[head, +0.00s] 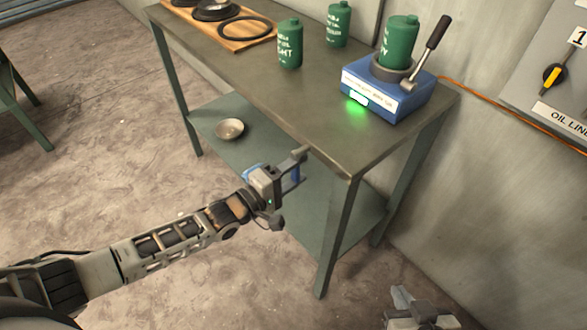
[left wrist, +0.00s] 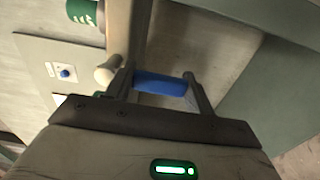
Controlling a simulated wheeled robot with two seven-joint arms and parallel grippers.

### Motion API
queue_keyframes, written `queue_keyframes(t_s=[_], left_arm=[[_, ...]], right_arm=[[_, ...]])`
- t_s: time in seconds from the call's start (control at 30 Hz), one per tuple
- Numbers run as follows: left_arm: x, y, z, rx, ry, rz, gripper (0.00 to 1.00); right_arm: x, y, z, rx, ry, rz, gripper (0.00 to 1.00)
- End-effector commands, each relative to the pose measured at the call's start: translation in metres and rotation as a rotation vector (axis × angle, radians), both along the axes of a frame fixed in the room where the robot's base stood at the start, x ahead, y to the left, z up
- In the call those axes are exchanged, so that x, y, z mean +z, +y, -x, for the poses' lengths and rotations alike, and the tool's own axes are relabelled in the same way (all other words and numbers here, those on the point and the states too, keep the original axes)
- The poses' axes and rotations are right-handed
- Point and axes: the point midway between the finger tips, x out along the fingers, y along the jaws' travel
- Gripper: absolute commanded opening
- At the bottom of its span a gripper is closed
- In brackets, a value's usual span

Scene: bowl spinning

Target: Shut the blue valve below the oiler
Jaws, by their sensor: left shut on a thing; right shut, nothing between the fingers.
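My left gripper (head: 290,172) is in front of the workbench's near edge. In the left wrist view, its fingers are shut on a short blue bar (left wrist: 160,84), which lies crosswise between them. Blue also shows at the gripper in the head view. I cannot tell whether this bar is the valve's handle or what it is fixed to, since the gripper hides its surroundings. A pale rounded knob (left wrist: 107,70) is just beside the left finger. My right gripper (head: 418,316) is at the bottom right, shut and empty. I cannot make out an oiler for certain.
The workbench (head: 240,60) carries green canisters (head: 290,44), a wooden board (head: 240,40) with rings, and a blue box (head: 388,95) with a lever and green light. A bowl (head: 229,129) sits on the lower shelf. A wall panel (head: 535,75) with a dial is at right.

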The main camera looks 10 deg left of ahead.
Motion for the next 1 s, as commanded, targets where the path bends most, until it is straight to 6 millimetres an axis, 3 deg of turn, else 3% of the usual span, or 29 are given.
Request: queue_keyframes(t_s=[0.5, 0.53, 0.6, 1.0], left_arm=[[-0.0004, -0.0009, 0.0011, 0.000, 0.017, 0.021, 0.13], [-0.0004, -0.0009, 0.0011, 0.000, 0.017, 0.021, 0.62], [-0.0003, -0.0011, 0.0011, 0.000, 0.016, 0.021, 0.75], [-0.0002, -0.0004, 0.0015, 0.000, 0.011, 0.015, 0.75]], right_arm=[[0.0007, 0.0005, -0.0004, 0.001, -0.001, 0.000, 0.00], [0.0007, 0.0005, -0.0004, 0.001, -0.001, 0.000, 0.00], [0.0007, 0.0005, -0.0004, 0.001, -0.002, 0.000, 0.00], [0.0015, -0.0006, -0.0021, 0.005, -0.006, 0.004, 0.00]])
